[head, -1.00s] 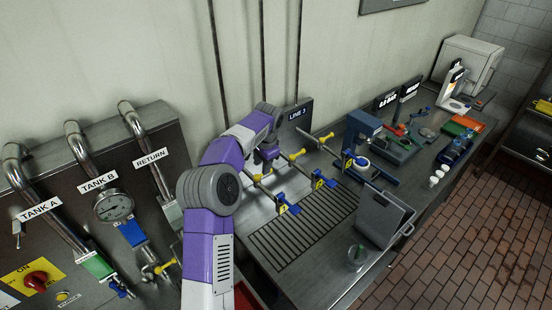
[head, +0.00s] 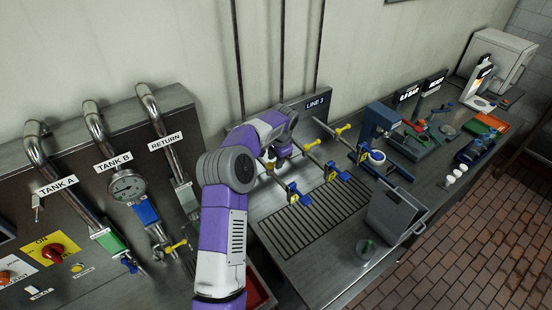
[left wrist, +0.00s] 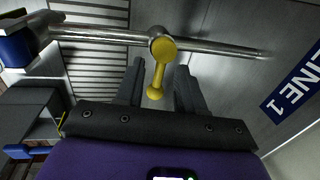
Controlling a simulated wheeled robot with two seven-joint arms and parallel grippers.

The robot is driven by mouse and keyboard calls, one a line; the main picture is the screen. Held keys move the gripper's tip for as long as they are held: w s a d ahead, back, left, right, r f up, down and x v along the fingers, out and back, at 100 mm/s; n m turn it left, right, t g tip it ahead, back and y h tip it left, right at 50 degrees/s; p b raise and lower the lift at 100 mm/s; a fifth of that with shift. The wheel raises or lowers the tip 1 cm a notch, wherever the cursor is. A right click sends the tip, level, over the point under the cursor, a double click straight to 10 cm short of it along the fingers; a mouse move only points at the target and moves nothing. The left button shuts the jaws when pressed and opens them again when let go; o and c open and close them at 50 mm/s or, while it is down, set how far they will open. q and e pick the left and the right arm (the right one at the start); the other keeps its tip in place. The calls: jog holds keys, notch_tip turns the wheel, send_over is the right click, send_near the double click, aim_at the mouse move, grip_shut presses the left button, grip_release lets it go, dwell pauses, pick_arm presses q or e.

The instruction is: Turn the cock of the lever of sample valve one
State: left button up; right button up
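The lever of sample valve one is a yellow cock handle (left wrist: 157,78) on a steel pipe (left wrist: 220,47). In the left wrist view it points down between my open fingers, with visible gaps on both sides. In the head view a bit of its yellow (head: 270,165) shows beside my left gripper (head: 282,152), which hides much of the valve. My left gripper (left wrist: 158,68) also shows in the wrist view, open around the handle. A LINE 1 sign (left wrist: 295,85) is at right there. My right gripper is not in view.
Two other yellow valve levers (head: 308,147) and (head: 342,129) stand on neighbouring pipes to the right. Blue outlets (head: 299,196) hang over a slotted drain (head: 310,222). A grey bin (head: 396,212) stands at the counter's front. Tank piping (head: 105,145) is at left.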

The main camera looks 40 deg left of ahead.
pick_arm(q)
jog(key=shift+w, duration=0.1)
jog(key=shift+c, duration=0.3)
grip_shut()
